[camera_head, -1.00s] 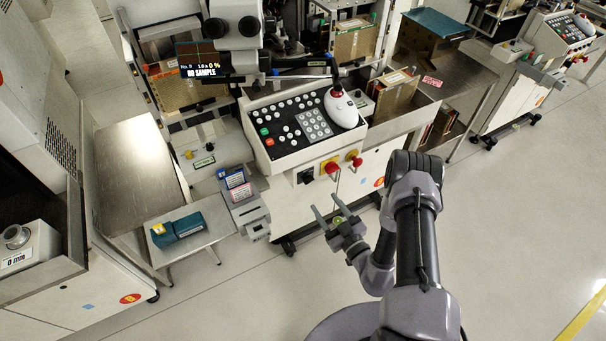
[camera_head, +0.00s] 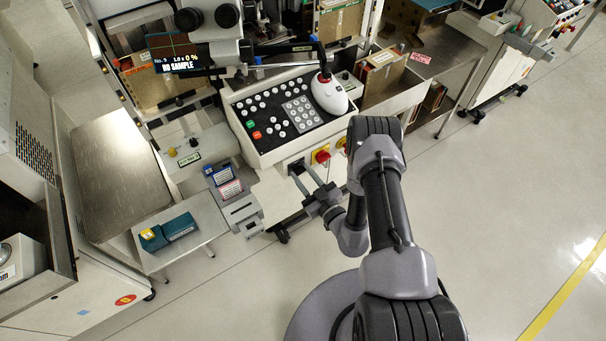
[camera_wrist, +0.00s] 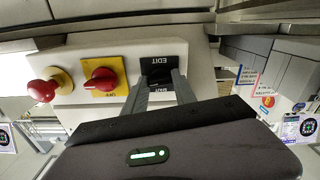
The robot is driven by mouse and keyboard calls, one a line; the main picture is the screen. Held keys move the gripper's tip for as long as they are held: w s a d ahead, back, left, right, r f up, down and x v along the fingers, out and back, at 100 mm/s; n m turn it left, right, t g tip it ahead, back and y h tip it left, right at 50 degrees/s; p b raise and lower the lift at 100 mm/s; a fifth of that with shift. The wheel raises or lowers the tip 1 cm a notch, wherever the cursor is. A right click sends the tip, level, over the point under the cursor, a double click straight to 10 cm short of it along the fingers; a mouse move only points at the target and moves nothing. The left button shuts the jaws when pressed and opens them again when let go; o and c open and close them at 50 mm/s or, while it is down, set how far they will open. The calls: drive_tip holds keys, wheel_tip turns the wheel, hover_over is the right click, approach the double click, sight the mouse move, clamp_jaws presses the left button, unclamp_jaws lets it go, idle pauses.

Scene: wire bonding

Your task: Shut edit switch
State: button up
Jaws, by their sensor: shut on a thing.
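The edit switch (camera_wrist: 157,68) is a black rotary switch on the white front panel of the bonding machine. Its EDIT label reads upside down in the wrist view. My gripper (camera_wrist: 159,78) has one finger on each side of the switch's knob and is shut on it. The fingers hide part of the knob, so its exact angle is hard to tell. In the head view my gripper (camera_head: 302,171) reaches the panel below the keypad, and the switch is mostly hidden by the fingers.
A red rotary knob on a yellow plate (camera_wrist: 103,77) sits beside the switch, then a red mushroom button (camera_wrist: 42,90). The keypad console (camera_head: 284,118) with a white mouse-like device (camera_head: 329,95) is above. A side table (camera_head: 190,249) holds a teal box (camera_head: 180,226). Floor to the right is clear.

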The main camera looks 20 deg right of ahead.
drive_tip(key=shift+n, duration=0.4)
clamp_jaws()
drive_tip(key=n, duration=0.7)
drive_tip(key=shift+n+b, duration=0.3)
drive_tip(key=n, duration=0.3)
drive_tip(key=shift+n, duration=2.2)
drive_tip(key=o, duration=1.1)
unclamp_jaws()
drive_tip(key=shift+o, duration=0.2)
